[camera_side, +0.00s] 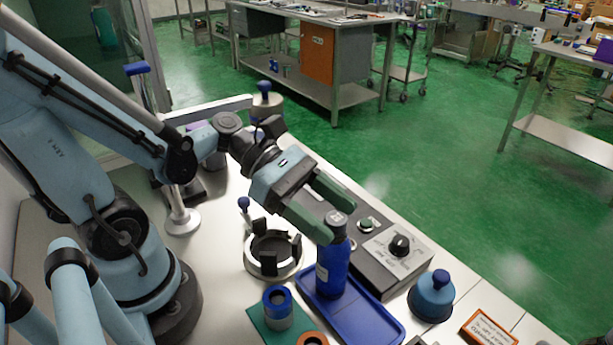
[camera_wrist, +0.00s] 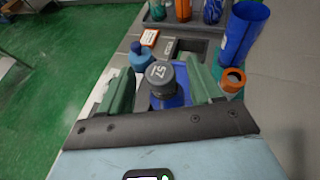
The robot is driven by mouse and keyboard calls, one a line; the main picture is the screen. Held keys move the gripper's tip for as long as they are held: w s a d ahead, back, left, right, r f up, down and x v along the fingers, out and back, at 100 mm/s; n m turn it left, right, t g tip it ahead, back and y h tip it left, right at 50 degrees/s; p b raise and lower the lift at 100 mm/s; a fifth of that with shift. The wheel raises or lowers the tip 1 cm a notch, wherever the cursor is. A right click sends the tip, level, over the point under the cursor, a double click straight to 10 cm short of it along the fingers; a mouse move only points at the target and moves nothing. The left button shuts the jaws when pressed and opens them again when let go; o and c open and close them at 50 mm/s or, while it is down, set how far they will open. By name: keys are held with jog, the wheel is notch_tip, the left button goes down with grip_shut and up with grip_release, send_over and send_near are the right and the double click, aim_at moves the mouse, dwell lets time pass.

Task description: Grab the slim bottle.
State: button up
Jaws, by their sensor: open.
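The slim bottle (camera_side: 332,267) is blue with a dark grey cap and stands upright on a blue tray (camera_side: 377,318). In the wrist view its cap (camera_wrist: 161,74), marked 57, shows between the two green fingers. My gripper (camera_side: 338,222) is open, with its fingers on either side of the cap. In the wrist view my gripper (camera_wrist: 163,72) shows gaps between the cap and both fingers, so I see no contact. The lower part of the bottle is mostly hidden by its cap in the wrist view.
A control box with a black knob (camera_side: 400,244) stands close behind the tray. A squat blue bottle (camera_side: 431,297) is to its right. A ring fixture (camera_side: 273,252) and a blue-topped cylinder (camera_side: 278,306) stand left of the tray. An orange-framed sign (camera_side: 488,327) is front right.

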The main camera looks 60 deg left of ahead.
jog(key=shift+x, duration=0.85)
jog(key=shift+c, duration=0.4)
grip_shut()
